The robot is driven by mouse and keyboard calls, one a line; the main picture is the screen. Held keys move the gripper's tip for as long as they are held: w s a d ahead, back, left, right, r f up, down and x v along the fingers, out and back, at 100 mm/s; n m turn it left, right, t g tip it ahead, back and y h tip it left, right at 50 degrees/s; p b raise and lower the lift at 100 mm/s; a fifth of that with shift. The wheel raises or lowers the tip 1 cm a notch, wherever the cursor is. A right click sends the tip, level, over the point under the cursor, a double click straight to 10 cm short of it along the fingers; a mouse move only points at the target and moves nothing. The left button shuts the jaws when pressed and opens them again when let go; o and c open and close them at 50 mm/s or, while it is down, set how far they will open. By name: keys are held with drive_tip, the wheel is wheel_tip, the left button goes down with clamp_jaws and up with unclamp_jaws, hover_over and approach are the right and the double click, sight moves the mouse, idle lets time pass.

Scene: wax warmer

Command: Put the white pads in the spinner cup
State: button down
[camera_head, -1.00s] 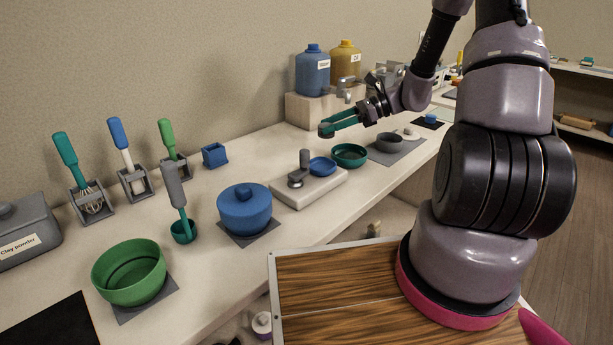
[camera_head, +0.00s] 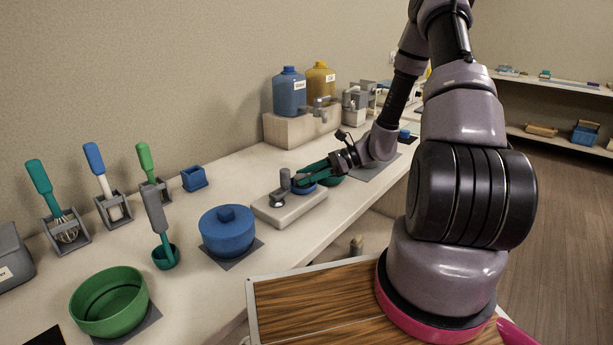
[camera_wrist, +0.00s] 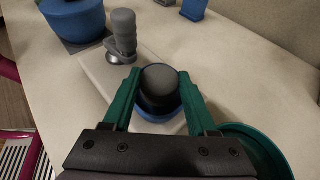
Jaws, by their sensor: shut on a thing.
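My gripper (camera_head: 303,178) is shut on a dark grey rounded piece (camera_wrist: 160,80), held between its green fingers, which also show in the wrist view (camera_wrist: 160,92). The piece is over a shallow blue dish (camera_wrist: 158,118); I cannot tell whether they touch. The dish also shows in the head view (camera_head: 304,190), partly hidden by the fingers. It sits on a pale base (camera_head: 290,210) beside an upright grey handled tool (camera_head: 283,185). I cannot make out any white pads now, nor tell which vessel is the spinner cup.
A green bowl (camera_wrist: 262,145) stands close beside my gripper. A blue lidded pot (camera_head: 228,230), a larger green bowl (camera_head: 110,302) and several tools in holders stand to the left. Blue (camera_head: 290,92) and yellow (camera_head: 321,82) jugs stand behind. Bare counter lies between.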

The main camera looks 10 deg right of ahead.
drive_tip(key=shift+c, duration=1)
unclamp_jaws()
drive_tip(key=shift+f, duration=0.1)
drive_tip(key=v, duration=1.2)
drive_tip(key=s+a+r+n+t+h, duration=0.2)
drive_tip(key=s+r+n+h, duration=0.3)
drive_tip(key=s+r, duration=0.5)
drive_tip(key=s+a+r+n+t+h, duration=0.3)
drive_tip(key=s+r+n+h, duration=0.3)
drive_tip(key=r, duration=1.4)
drive_tip(key=shift+s+a+n, duration=0.55)
drive_tip(key=shift+s+n, duration=1.45)
drive_tip(key=shift+n, duration=0.3)
